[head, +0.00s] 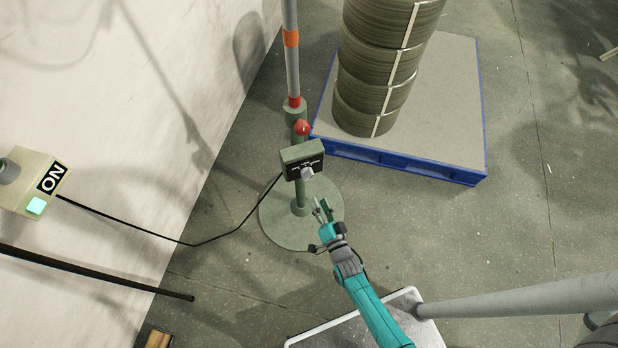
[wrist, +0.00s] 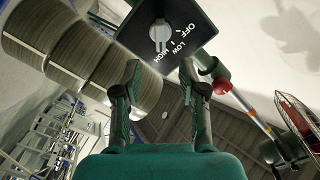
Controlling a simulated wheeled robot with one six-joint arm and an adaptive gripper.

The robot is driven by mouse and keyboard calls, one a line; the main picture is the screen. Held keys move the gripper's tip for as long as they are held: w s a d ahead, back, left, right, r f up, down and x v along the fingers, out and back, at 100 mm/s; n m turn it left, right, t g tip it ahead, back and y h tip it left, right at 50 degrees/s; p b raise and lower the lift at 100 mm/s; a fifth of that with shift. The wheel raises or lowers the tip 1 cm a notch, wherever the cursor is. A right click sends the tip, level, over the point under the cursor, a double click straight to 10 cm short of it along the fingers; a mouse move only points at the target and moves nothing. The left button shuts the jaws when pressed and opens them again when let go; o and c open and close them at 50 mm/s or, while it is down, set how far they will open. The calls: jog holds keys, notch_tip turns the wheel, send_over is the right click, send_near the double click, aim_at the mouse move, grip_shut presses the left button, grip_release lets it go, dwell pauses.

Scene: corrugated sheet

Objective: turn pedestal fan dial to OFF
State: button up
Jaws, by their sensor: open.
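The pedestal fan's green control box (head: 301,153) stands on a post above a round green base (head: 283,232). Its grey dial (head: 307,173) faces my gripper. In the wrist view the dial (wrist: 160,32) sits on a black face with OFF, LOW and HIGH printed around it. The dial's ridge points down in that picture, seemingly towards HIGH, though the exact setting is hard to tell. My gripper (head: 322,209) is open and empty, just short of the dial, below it in the head view. Its two fingers (wrist: 157,78) are apart and not touching the dial.
A red knob (head: 302,127) and a grey pole (head: 292,65) rise behind the box. A blue-edged pallet (head: 455,120) with stacked coils (head: 375,85) stands at the back right.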

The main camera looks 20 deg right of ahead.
aim_at(307, 174)
jog(key=w, duration=1)
jog(key=shift+w, duration=0.25)
grip_shut()
